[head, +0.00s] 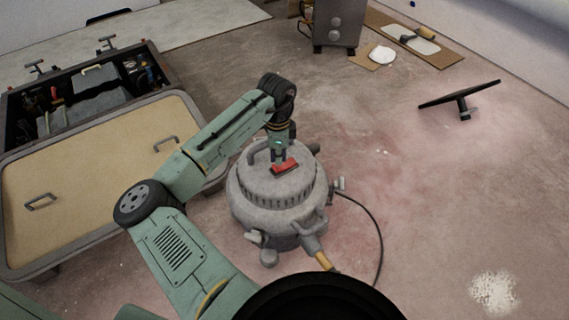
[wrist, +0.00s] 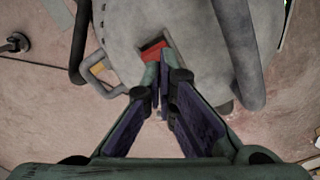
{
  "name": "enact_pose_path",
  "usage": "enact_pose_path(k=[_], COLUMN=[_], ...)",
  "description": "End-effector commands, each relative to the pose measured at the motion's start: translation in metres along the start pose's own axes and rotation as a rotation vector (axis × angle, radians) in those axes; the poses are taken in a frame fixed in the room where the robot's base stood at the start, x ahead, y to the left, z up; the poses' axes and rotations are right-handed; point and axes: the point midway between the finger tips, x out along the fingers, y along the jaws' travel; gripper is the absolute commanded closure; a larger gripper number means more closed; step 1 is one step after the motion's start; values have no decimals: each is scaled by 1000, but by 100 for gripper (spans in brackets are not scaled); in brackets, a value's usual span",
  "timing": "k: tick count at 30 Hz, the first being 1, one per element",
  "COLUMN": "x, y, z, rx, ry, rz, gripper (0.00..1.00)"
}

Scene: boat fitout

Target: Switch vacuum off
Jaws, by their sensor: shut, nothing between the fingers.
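The vacuum (head: 277,212) is a round grey canister standing on the floor in the middle of the head view. A red switch (head: 285,167) sits on top of its lid. In the wrist view the red switch (wrist: 154,50) lies in a dark recess on the grey lid (wrist: 200,30), just beyond the fingertips. My gripper (head: 279,158) points down over the lid, right at the switch. It also shows in the wrist view (wrist: 160,75), with its fingers shut and empty. I cannot tell whether the fingertips touch the switch.
A grey-rimmed tan panel (head: 90,190) with handles and an open toolbox (head: 90,85) are at the left. A dark cable (head: 380,235) curves on the floor right of the vacuum. The right floor is mostly clear.

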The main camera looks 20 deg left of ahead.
Motion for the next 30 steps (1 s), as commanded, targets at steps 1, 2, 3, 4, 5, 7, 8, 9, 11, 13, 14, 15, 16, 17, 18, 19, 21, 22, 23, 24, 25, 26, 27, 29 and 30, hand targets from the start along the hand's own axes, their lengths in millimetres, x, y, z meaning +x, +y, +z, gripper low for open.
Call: enact_pose_path(k=[1, 2, 3, 4, 5, 7, 8, 9, 11, 13, 14, 15, 16, 17, 18, 19, 21, 22, 23, 24, 25, 26, 27, 29, 30], x=[1, 2, 2, 3, 3, 4, 5, 5, 6, 7, 8, 8, 9, 9, 10, 10, 11, 12, 12, 13, 13, 14, 14, 15, 16], y=[0, 0, 0, 0, 0, 0, 0, 0, 0, 0, 0, 0, 0, 0, 0, 0, 0, 0, 0, 0, 0, 0, 0, 0, 0], z=[0, 0, 0, 0, 0, 0, 0, 0, 0, 0, 0, 0, 0, 0, 0, 0, 0, 0, 0, 0, 0, 0, 0, 0, 0], rx=[0, 0, 0, 0, 0, 0, 0, 0, 0, 0, 0, 0, 0, 0, 0, 0, 0, 0, 0, 0, 0, 0, 0, 0, 0], ry=[0, 0, 0, 0, 0, 0, 0, 0, 0, 0, 0, 0, 0, 0, 0, 0, 0, 0, 0, 0, 0, 0, 0, 0, 1], rz=[0, 0, 0, 0, 0, 0, 0, 0, 0, 0, 0, 0, 0, 0, 0, 0, 0, 0, 0, 0, 0, 0, 1, 1, 1], gripper=[100, 100, 100, 100, 100, 100, 100, 100, 100, 100, 100, 100, 100, 100, 100, 100, 100, 100, 100, 100, 100, 100, 100, 100, 100])
